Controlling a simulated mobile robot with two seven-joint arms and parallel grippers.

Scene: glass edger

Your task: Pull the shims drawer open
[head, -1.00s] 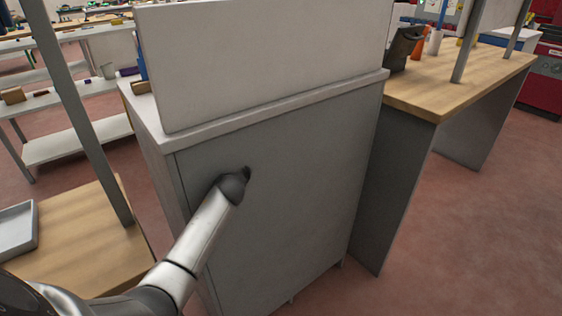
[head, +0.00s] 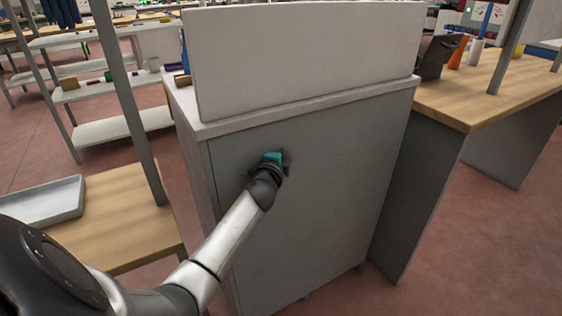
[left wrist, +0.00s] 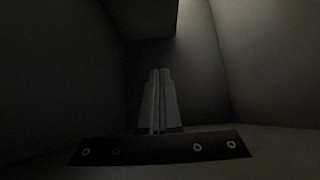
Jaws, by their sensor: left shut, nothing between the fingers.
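No drawer front, handle or shims label can be made out in either view. A grey cabinet (head: 325,200) with a plain flat face stands in front of me in the head view. My left arm reaches up to this face, and the end of the arm, with a teal patch, meets it near the upper left. The fingers are hidden there. In the left wrist view my left gripper (left wrist: 158,75) is shut and empty, its fingers pointing into a dark space with grey walls on both sides. What that space is, I cannot tell. My right gripper is out of view.
A white upright panel (head: 300,60) stands on the cabinet top. A wooden bench (head: 480,95) with bottles is at the right. A wooden table (head: 115,225) with a grey tray (head: 40,203) and a metal post is at the left. Open red floor lies at the lower right.

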